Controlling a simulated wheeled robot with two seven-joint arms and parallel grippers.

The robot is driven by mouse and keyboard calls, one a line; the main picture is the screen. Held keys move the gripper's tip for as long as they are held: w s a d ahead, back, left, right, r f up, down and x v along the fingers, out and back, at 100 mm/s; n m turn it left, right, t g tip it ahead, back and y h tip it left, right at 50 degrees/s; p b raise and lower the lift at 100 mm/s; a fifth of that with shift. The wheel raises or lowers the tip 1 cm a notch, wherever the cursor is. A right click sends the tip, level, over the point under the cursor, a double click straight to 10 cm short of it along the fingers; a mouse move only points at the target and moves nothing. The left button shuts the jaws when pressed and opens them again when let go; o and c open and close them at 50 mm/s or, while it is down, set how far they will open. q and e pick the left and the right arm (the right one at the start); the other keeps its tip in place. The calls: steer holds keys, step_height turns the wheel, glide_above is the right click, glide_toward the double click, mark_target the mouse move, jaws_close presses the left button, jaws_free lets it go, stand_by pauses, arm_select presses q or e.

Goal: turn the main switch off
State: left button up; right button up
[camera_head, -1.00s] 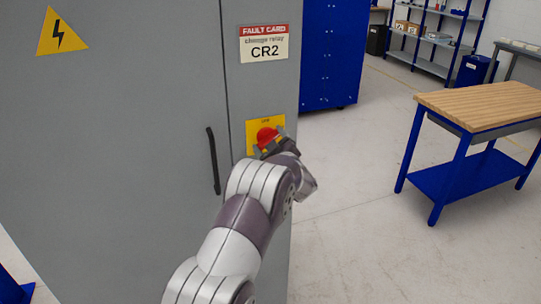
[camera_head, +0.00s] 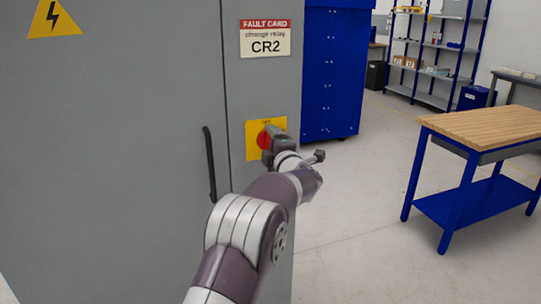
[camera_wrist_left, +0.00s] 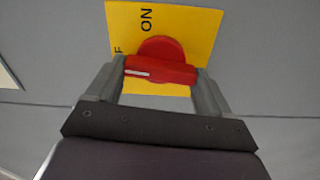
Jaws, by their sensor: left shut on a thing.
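The main switch is a red rotary knob (camera_head: 264,139) on a yellow plate (camera_head: 281,124) on the grey cabinet's narrow right panel. In the left wrist view its red handle (camera_wrist_left: 172,70) lies nearly level across the picture. A white mark shows at the handle's left end, below a partly hidden letter F; the word ON stands above, turned sideways. My left gripper (camera_head: 271,146) is shut on the handle, with one finger at each end; it also shows in the left wrist view (camera_wrist_left: 160,78). My right gripper is not in view.
The grey cabinet (camera_head: 120,150) has a black door handle (camera_head: 209,165) left of the switch and a CR2 fault card (camera_head: 265,38) above it. A blue cabinet (camera_head: 333,75) stands behind. A wood-topped blue table (camera_head: 490,125) stands at right, with open floor between.

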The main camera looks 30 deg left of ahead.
arm_select(q)
steer(key=shift+n+b, duration=0.55)
steer(key=shift+n, duration=0.15)
steer(key=o, duration=0.9)
steer(key=shift+o, duration=0.2)
steer(key=b+v, duration=0.2)
steer(key=v, duration=1)
steer(key=shift+s+d, duration=0.15)
steer(key=shift+d, duration=0.15)
